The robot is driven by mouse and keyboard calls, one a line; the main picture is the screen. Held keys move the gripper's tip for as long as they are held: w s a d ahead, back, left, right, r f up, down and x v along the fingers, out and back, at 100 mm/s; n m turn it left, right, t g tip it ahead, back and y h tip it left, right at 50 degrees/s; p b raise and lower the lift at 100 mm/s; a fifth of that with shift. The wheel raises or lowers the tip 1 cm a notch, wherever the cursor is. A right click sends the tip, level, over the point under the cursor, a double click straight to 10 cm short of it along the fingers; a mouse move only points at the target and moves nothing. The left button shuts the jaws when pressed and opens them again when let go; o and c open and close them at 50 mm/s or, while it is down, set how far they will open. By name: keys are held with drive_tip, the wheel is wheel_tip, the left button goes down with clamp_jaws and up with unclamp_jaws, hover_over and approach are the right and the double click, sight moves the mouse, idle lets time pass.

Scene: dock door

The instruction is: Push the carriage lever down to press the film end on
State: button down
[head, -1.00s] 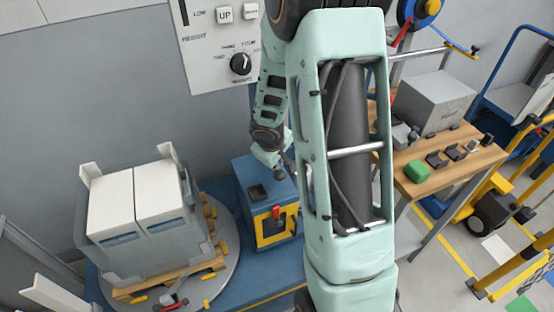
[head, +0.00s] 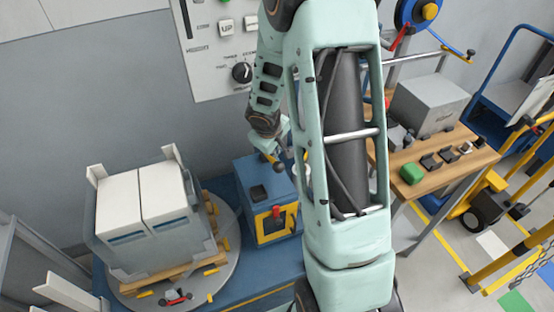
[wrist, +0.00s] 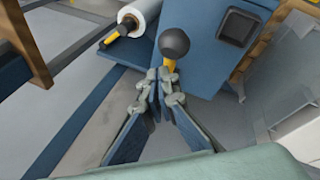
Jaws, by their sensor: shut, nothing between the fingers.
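The carriage lever shows in the wrist view as a black ball knob (wrist: 173,43) on a short yellow stem, just beyond my gripper's tips. My gripper (wrist: 165,76) is shut and empty, its fingertips close together right below the knob. I cannot tell whether they touch the stem. A white film roll (wrist: 142,14) lies at the upper left of the wrist view, beside the blue carriage body (wrist: 195,38). In the head view, the gripper's end is small and above the blue unit (head: 252,180), partly hidden by my arm.
A turntable (head: 225,265) at the left bears a pallet with white-topped crates (head: 140,205). A control panel (head: 222,60) hangs on the wall behind. At the right stand a wooden bench (head: 465,160) with small items and yellow rails (head: 515,260).

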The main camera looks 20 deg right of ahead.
sight(273, 159)
drive_tip(key=r+p, duration=0.1)
drive_tip(key=w+r+p, duration=0.1)
drive_tip(key=r+p, duration=0.1)
drive_tip(key=w+r+p, duration=0.1)
drive_tip(key=p, duration=0.1)
drive_tip(key=shift+r, duration=0.25)
drive_tip(key=shift+d, duration=0.1)
idle(0.7)
